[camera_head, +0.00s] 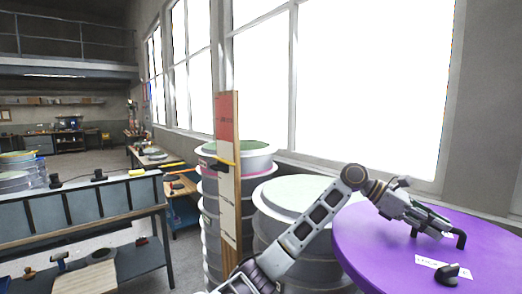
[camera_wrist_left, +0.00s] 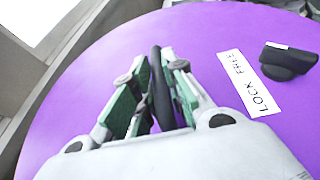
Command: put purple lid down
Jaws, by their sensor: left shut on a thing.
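The large round purple lid (camera_head: 380,245) fills the lower right of the head view and most of the left wrist view (camera_wrist_left: 100,75). My left gripper (camera_head: 440,229) reaches over it from the left. In the left wrist view its green-padded fingers (camera_wrist_left: 157,85) are closed around an upright black handle (camera_wrist_left: 158,62) on the lid. A second black knob (camera_wrist_left: 288,62) and a white "LOCK FREE" label (camera_wrist_left: 248,84) are on the lid to the right of the fingers. What lies under the lid is hidden. My right gripper is not in view.
Ribbed drums with pale green tops (camera_head: 293,195) stand left of the lid below the windows. A tall wooden board (camera_head: 228,170) stands in front of the farther stack. A metal workbench (camera_head: 85,215) is at the left.

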